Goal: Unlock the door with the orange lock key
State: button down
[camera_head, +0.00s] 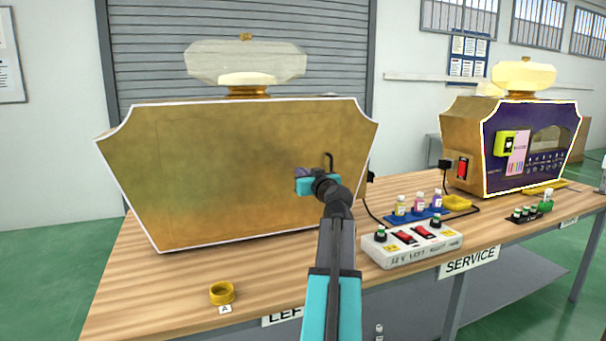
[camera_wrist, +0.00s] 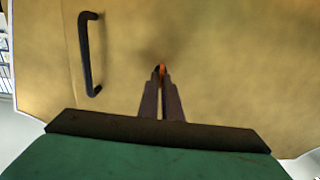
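The door is part of the gold back panel (camera_head: 230,170) of the large perfume-bottle-shaped machine on the left. Its black handle (camera_wrist: 90,55) stands left of my fingers in the wrist view, and it also shows in the head view (camera_head: 329,160). My gripper (camera_wrist: 161,72) points at the panel, its two dark fingers close together. A small orange piece, the lock key (camera_wrist: 162,68), shows between the fingertips. The fingers hide most of it, and the lock itself is hidden. I cannot tell how far the key is turned. In the head view my gripper (camera_head: 303,172) is close to the panel.
A wooden table (camera_head: 150,285) carries the machine. A white power box (camera_head: 410,248) with red switches and a blue tray (camera_head: 432,214) with small bottles stand right of my arm. A yellow ring (camera_head: 221,293) lies at the front left. A second machine (camera_head: 510,145) stands further right.

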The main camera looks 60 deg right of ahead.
jog(key=shift+s+d+m, duration=0.1)
jog(key=shift+m, duration=0.3)
jog(key=shift+s+d+f+m+p, duration=0.1)
jog(key=shift+m+p, duration=1.35)
jog(key=shift+m, duration=1.4)
jog(key=shift+s+d+f+m+p, duration=0.15)
jog(key=shift+m+p, duration=1.35)
jog(key=shift+m, duration=1.4)
jog(key=shift+d+f+m+p, duration=0.1)
jog(key=shift+m+p, duration=1.35)
jog(key=shift+m, duration=1.4)
jog(key=c, duration=2)
grip_release()
jog(key=shift+a+f, duration=0.1)
